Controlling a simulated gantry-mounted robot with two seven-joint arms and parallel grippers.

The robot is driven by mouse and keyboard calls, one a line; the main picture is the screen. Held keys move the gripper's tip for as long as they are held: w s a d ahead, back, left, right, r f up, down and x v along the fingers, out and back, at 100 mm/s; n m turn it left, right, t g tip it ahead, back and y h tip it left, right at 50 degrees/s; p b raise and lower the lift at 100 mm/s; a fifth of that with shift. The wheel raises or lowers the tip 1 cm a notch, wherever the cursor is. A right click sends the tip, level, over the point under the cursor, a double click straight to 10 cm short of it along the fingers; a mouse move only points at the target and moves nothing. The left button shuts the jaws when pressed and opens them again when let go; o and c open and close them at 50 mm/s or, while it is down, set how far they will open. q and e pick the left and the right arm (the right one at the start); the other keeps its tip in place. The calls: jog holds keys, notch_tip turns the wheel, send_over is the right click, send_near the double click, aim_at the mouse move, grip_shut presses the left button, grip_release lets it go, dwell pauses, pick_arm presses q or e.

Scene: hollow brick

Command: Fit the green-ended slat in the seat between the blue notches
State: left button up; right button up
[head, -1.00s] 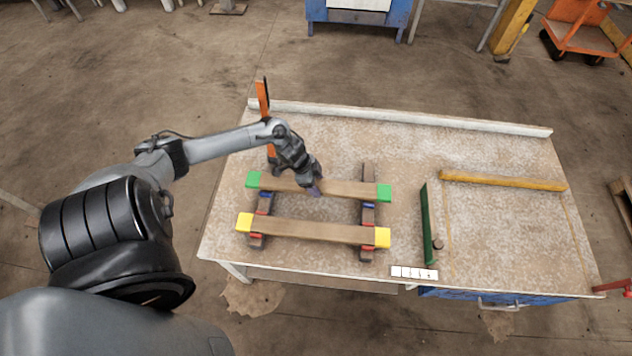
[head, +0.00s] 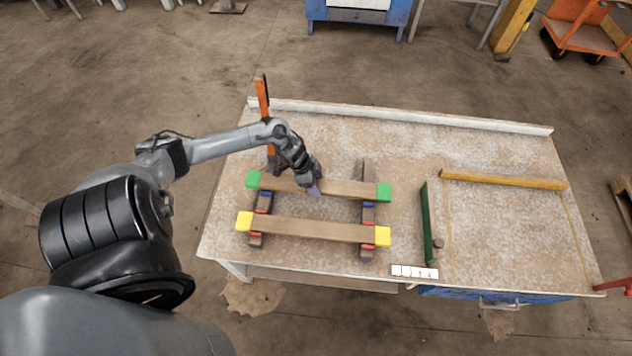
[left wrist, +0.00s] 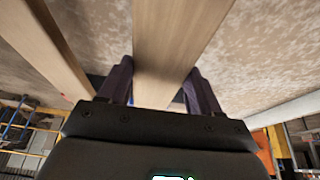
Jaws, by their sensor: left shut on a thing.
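The green-ended slat (head: 345,188) runs left to right over the far parts of two dark rails (head: 263,218) (head: 368,215). My left gripper (head: 314,190) is shut on it near its middle. The left wrist view shows the slat (left wrist: 178,40) between both fingers (left wrist: 160,85). Blue notch marks show on the left rail (head: 267,193) and right rail (head: 369,204), just in front of the slat's near edge. I cannot tell whether the slat touches the rails. A yellow-ended slat (head: 310,229) lies across the rails nearer the front, by red marks. My right gripper is out of view.
A green bar (head: 428,222) stands right of the rails, with a small dark round piece (head: 438,244) beside it. A yellow bar (head: 500,180) lies farther right. An orange upright (head: 263,100) stands behind my left arm.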

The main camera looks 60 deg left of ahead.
pick_arm(q)
jog(key=shift+f+b, duration=0.45)
jog(key=shift+f, duration=0.3)
jog(key=o, duration=1.4)
jog(key=p+v, duration=0.4)
jog(key=v, duration=0.6)
jog(key=shift+a+r, duration=0.1)
jog(key=shift+r, duration=0.3)
jog(key=shift+s, duration=0.1)
